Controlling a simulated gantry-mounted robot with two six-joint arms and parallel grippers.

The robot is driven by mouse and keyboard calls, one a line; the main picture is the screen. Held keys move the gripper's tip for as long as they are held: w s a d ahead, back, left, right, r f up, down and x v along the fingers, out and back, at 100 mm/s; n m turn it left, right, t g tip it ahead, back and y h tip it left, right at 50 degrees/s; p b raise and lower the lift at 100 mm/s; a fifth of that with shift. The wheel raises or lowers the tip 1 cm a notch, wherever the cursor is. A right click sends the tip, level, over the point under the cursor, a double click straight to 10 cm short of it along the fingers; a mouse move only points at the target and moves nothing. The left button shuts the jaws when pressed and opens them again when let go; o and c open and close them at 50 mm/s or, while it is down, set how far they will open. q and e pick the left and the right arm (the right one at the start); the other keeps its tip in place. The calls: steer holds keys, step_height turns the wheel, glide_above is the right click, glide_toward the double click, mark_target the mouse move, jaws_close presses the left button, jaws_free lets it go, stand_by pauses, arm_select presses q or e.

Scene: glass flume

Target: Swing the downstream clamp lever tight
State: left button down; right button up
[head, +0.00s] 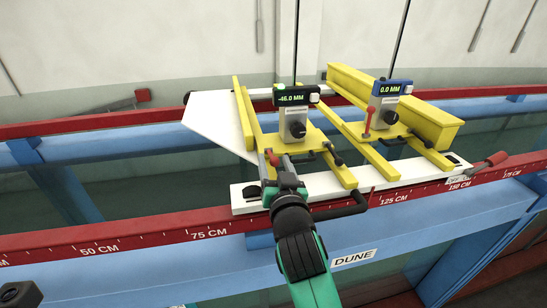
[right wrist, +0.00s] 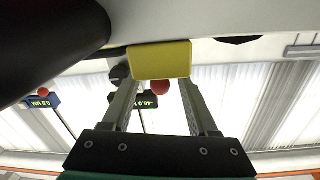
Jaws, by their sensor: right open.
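Two gauges stand on the yellow carriage frames, the left one (head: 292,122) reading -46.0 MM and the right one (head: 389,105) reading 0.0 MM. A red-knobbed lever stands upright beside the right gauge (head: 367,122). Another red knob (head: 274,159) shows at my right gripper's tip, and a red ball (right wrist: 160,88) shows between its fingers in the right wrist view. My right gripper (head: 280,168) is open at the left frame's near end; contact is unclear. A yellow block (right wrist: 160,60) is beyond its fingertips. No label tells which lever is downstream. My left gripper does not show clearly.
White carriage plates (head: 240,196) sit on the red scaled rail (head: 150,237). A red-handled lever (head: 490,163) lies near the 150 CM mark. A black handle (head: 345,208) lies right of my wrist. A yellow beam (head: 395,105) stands behind the right gauge. The left rail is clear.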

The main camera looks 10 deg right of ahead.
steer(key=shift+w, duration=0.95)
jaws_close()
stand_by(0.8)
